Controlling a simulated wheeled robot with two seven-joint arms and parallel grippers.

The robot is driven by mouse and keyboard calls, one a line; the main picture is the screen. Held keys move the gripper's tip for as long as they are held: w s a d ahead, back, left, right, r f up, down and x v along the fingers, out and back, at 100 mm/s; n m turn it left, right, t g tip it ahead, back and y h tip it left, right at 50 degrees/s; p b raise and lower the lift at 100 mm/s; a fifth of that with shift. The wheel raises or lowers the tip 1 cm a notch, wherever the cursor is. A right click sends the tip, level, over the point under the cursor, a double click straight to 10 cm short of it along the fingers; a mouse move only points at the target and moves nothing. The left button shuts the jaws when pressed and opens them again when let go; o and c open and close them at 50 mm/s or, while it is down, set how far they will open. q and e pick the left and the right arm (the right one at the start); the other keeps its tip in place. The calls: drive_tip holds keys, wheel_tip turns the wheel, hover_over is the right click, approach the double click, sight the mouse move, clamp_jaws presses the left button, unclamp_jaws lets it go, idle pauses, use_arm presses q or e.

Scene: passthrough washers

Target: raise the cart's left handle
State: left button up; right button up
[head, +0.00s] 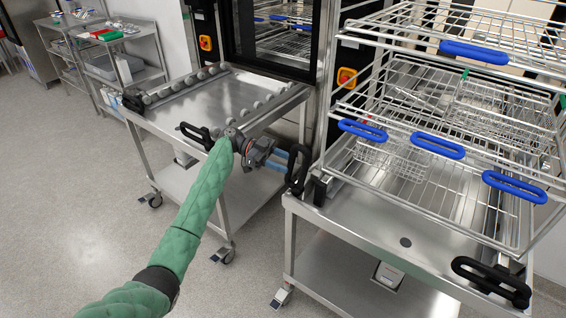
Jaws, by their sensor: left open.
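The near steel cart (405,243) on the right has two black loop handles. Its left handle (297,172) is at the cart's left front corner and looks tilted upward. Its right handle (491,281) sticks out flatter at the right front corner. My left gripper (287,162), at the end of a green-sleeved arm, has blue fingers. It is open, with its fingertips right at the left handle. I cannot tell whether they touch it. My right gripper is not in view.
A wire rack (430,190) with blue grips and baskets stands on the near cart. Another steel cart (195,107) with rollers and black handles stands at left, under my arm. Washers stand behind. The grey floor (75,200) at left is clear.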

use_arm(q)
drive_tip(key=b+v, duration=0.2)
drive_tip(key=v, duration=0.6)
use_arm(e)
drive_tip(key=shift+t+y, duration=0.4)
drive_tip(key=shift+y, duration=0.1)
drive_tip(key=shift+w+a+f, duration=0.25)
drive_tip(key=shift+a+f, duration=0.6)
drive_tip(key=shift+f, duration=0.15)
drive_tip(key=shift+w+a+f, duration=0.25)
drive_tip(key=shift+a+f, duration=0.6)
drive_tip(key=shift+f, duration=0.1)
use_arm(q)
drive_tip(key=shift+f, duration=0.1)
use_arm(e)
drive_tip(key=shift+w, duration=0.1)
